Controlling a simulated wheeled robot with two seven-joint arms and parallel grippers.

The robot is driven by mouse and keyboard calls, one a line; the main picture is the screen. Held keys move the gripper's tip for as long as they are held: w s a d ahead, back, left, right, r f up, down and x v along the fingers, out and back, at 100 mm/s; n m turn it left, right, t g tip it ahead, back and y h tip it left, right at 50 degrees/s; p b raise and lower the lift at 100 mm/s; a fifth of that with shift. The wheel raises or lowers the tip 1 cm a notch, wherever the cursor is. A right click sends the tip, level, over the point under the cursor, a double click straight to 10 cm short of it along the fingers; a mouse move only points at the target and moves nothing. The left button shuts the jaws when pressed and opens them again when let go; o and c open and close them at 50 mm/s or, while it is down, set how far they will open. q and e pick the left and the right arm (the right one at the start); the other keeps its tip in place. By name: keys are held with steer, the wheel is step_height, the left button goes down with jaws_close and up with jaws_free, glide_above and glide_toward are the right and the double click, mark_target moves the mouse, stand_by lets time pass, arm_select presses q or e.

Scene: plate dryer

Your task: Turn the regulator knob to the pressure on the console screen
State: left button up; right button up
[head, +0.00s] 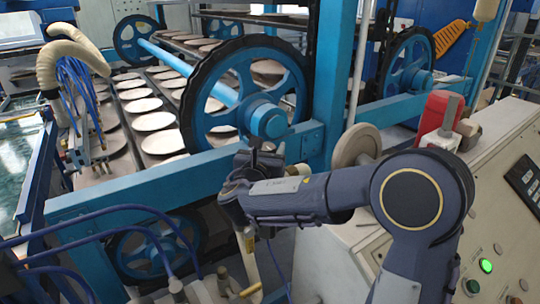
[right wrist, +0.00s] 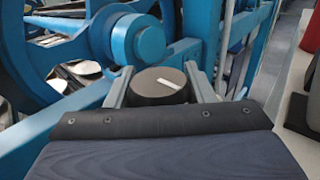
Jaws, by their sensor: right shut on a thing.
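The regulator knob (right wrist: 150,92) is a dark round cap with a short white mark on its top, seen in the right wrist view. The mark slants toward the lower right. My right gripper (right wrist: 160,88) has one finger on each side of the knob and is shut on it. In the head view my right gripper (head: 256,160) is in front of the blue frame, and the knob is mostly hidden there. The console screen (head: 526,178) is a dark panel at the right edge; its figures are too small to read. My left gripper is not in view.
A blue spoked wheel (head: 203,112) and a blue frame beam (head: 110,195) stand close behind my right gripper. Racks hold several pale plates (head: 153,121). The beige console (head: 475,215) has a lit green button (head: 486,265). A red box (head: 437,112) sits on the console.

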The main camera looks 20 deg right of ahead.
steer(key=n+t+y+b, duration=0.1)
steer(key=y+b, duration=0.1)
steer(key=n+t+y+b, duration=0.1)
steer(key=n+y+b, duration=0.1)
steer(key=y+b, duration=0.1)
steer(key=n+t+y+b, duration=0.1)
steer(key=n+y+b, duration=0.1)
steer(key=b, duration=0.1)
steer(key=shift+w+a+f+t, duration=0.15)
steer(key=shift+a+f+t, duration=0.1)
steer(key=shift+a+t, duration=0.05)
steer(key=shift+a+r+n+y+b, duration=0.1)
steer(key=shift+n+y+b, duration=0.3)
steer(key=shift+y, duration=0.15)
steer(key=shift+a+r+n+y+b, duration=0.1)
steer(key=shift+n+y+b, duration=0.25)
steer(key=shift+y, duration=0.2)
steer(key=o, duration=1)
steer(key=shift+c, duration=0.2)
steer(key=s, duration=0.7)
steer(key=shift+s+a, duration=0.35)
steer(key=shift+a, duration=0.05)
